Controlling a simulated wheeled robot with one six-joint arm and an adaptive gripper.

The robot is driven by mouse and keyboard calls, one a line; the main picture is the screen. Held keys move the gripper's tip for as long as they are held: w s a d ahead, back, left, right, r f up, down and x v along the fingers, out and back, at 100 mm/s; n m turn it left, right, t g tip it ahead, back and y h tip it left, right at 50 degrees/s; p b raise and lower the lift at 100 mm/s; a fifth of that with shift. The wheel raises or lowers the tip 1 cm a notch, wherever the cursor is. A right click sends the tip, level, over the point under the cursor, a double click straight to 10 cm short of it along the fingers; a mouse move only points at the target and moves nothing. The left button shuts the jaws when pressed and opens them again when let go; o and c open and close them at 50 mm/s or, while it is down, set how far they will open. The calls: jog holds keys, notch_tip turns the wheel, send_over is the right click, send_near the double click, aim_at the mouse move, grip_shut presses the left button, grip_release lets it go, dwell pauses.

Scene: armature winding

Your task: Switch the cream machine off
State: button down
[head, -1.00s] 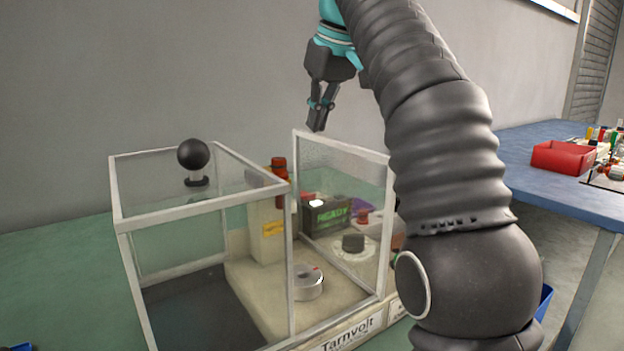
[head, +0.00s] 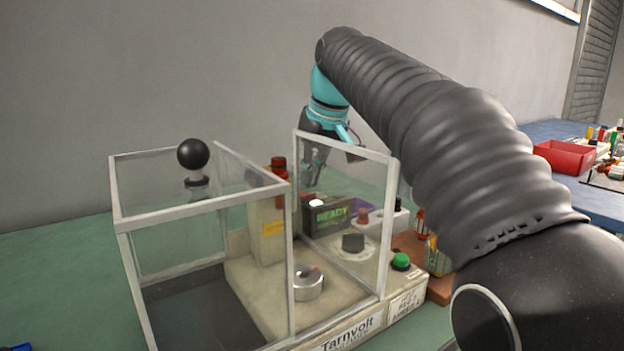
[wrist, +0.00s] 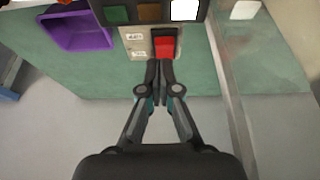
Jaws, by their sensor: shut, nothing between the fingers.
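The cream machine (head: 262,318) stands on the green bench, labelled Tarnvolt, with a clear guard in white frames. Its dark display box (head: 332,214) reads READY in green, and a white lamp (head: 316,203) on top is lit. In the wrist view, a red rocker switch (wrist: 165,46) sits in a pale labelled plate (wrist: 136,44) below a green, an amber and a lit white lamp (wrist: 184,10). My gripper (head: 313,182) is behind the clear panel, above the display box. In the wrist view its shut, empty fingertips (wrist: 160,66) are just below the switch; I cannot tell whether they touch.
The clear guard panel (head: 340,152) stands close to my gripper. A black ball knob (head: 193,154) tops the guard at left. A purple bin (wrist: 76,30) lies beside the switch.

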jog(key=shift+s+d+f, duration=0.1)
jog(key=shift+s+f, duration=0.05)
jog(key=shift+f, duration=0.3)
jog(key=b, duration=0.1)
jog(key=f+b, duration=0.1)
jog(key=b, duration=0.1)
jog(key=shift+s+d+f+t+y, duration=0.2)
jog(key=shift+s+t+y, duration=0.1)
jog(key=shift+t, duration=0.1)
jog(key=shift+r+p, duration=0.3)
jog(key=shift+r, duration=0.1)
jog(key=shift+w+a, duration=0.1)
jog(key=shift+w+a+r+p, duration=0.25)
jog(key=shift+w+a+p, duration=0.15)
jog(key=shift+w+p, duration=0.35)
jog(key=shift+s, duration=0.1)
